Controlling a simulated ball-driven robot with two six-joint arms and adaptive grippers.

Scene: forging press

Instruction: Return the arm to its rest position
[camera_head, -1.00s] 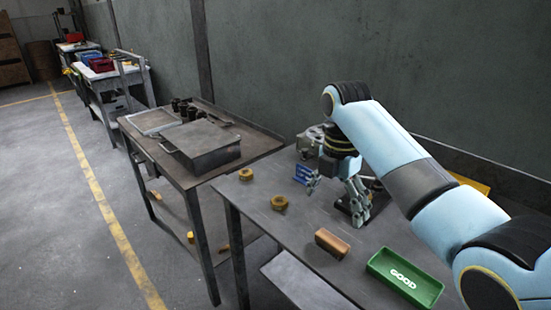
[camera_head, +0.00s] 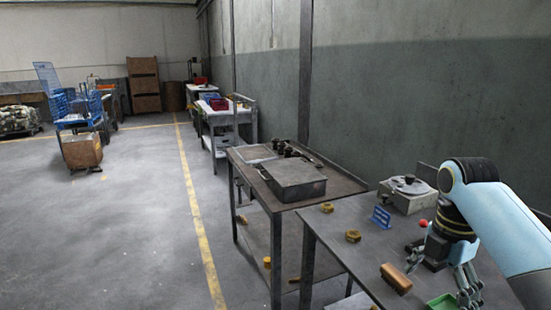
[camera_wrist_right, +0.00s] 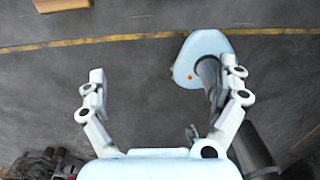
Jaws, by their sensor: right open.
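In the head view, a light-blue arm of mine (camera_head: 505,225) comes in from the right edge. Its gripper (camera_head: 468,292) points down over the metal table (camera_head: 335,232); its jaw gap is unclear and no held thing shows. I cannot tell which arm this is, since the right wrist view shows floor, not the table. In that wrist view my right gripper (camera_wrist_right: 160,95) is open and empty, its two fingers wide apart above grey floor. A light-blue part with a red dot shows beyond the right finger, probably my base.
A brown block (camera_head: 396,278), a green tray (camera_head: 444,302), brass-coloured nuts (camera_head: 353,236), a blue stand (camera_head: 381,217) and a grey device (camera_head: 408,192) are on the table. A second table with a metal box (camera_head: 293,180) stands behind. Open floor (camera_head: 130,230) lies left.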

